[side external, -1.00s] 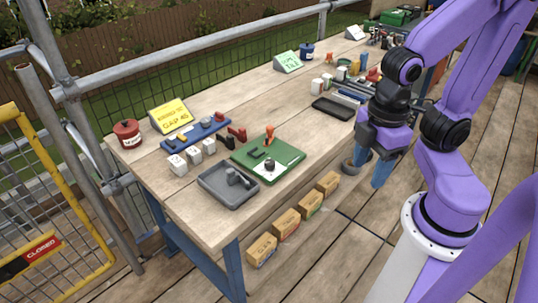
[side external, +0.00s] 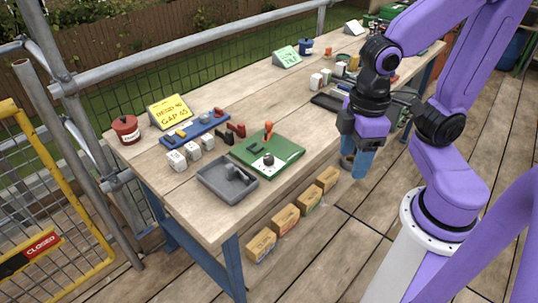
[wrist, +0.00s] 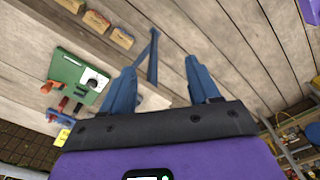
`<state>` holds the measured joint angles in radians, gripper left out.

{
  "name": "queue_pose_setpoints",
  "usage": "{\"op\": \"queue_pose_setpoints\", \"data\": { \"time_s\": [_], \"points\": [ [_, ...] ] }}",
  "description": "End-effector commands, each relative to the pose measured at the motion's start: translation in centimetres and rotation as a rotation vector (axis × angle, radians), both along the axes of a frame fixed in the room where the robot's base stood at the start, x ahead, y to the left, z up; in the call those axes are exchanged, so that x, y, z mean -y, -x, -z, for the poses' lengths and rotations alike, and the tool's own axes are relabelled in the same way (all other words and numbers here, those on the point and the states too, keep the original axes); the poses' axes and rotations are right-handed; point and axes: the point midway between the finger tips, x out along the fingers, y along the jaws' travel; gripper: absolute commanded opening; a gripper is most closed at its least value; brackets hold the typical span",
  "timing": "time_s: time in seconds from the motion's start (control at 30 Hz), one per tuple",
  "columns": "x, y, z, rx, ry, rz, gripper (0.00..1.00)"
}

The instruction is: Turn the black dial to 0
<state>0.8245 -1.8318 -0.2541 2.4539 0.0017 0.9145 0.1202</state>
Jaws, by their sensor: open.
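The black dial (side external: 268,159) sits on a white patch of the green board (side external: 285,150), near the front edge of the bench. An orange handle (side external: 268,130) stands at the board's back. In the wrist view the dial (wrist: 92,84) and green board (wrist: 68,69) are left of my fingers. The dial's marks are too small to read. My gripper (side external: 355,168) is open and empty, fingers pointing down, to the right of the board and apart from it. Both blue fingers also show in the wrist view (wrist: 160,68).
A grey tray (side external: 214,184) with a grey piece adjoins the board's left. White blocks (side external: 192,152), a blue rack (side external: 200,127), a red pot (side external: 126,127) and a yellow sign (side external: 170,112) stand behind. Cardboard boxes (side external: 286,219) lie below the front edge.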

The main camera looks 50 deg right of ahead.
Motion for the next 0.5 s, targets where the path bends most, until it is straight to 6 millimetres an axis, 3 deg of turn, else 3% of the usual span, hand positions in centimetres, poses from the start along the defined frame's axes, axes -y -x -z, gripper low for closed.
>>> {"op": "queue_pose_setpoints", "data": {
  "time_s": [0.5],
  "points": [
    [-1.7,-12.3,-0.1,-0.016,0.002,0.863,0.61]
  ]
}}
